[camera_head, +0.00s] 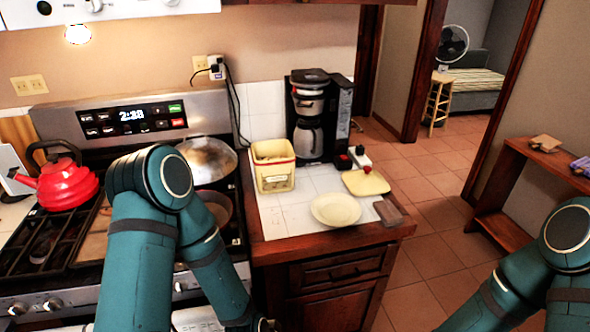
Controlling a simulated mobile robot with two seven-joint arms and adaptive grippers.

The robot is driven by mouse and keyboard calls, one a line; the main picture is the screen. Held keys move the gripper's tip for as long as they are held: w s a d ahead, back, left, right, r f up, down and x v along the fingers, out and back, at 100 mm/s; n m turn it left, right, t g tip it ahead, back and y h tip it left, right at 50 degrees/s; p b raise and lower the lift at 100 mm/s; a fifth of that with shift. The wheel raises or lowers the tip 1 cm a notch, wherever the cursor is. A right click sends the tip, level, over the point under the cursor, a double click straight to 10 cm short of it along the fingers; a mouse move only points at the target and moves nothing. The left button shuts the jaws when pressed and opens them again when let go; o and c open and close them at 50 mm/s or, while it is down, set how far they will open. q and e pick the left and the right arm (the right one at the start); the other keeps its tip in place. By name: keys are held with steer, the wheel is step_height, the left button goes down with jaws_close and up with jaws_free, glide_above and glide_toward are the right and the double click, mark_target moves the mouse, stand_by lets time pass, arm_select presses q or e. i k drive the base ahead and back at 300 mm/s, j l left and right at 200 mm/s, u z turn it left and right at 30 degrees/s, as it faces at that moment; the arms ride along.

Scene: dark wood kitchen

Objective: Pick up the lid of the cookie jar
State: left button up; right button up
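The cookie jar appears to be the yellow square container (274,168) with a red rim, standing on the white tiled counter; its top looks open. A flat yellow square piece with a small red knob, which looks like its lid (366,184), lies on the counter to the right of the jar, behind a cream plate. My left arm comes in over the stove and bends down toward the bottom edge, and its gripper is out of view. My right arm shows at the lower right, and its gripper is out of view too. Nothing touches the jar or lid.
A cream round plate (335,209) sits in front of the lid. A black coffee maker (310,118) stands behind. A brown block (388,213) lies at the counter's right corner. The stove holds a red kettle (68,186) and pans. Open floor lies to the right.

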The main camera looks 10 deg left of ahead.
mark_target(367, 182)
steer(key=i+l+u, duration=0.1)
steer(key=u, duration=0.85)
steer(key=l+u, duration=0.7)
steer(key=l, duration=0.2)
steer(key=k+l+u, duration=0.1)
steer(key=l, duration=0.4)
steer(key=k+l+u, duration=0.15)
steer(key=l, duration=0.3)
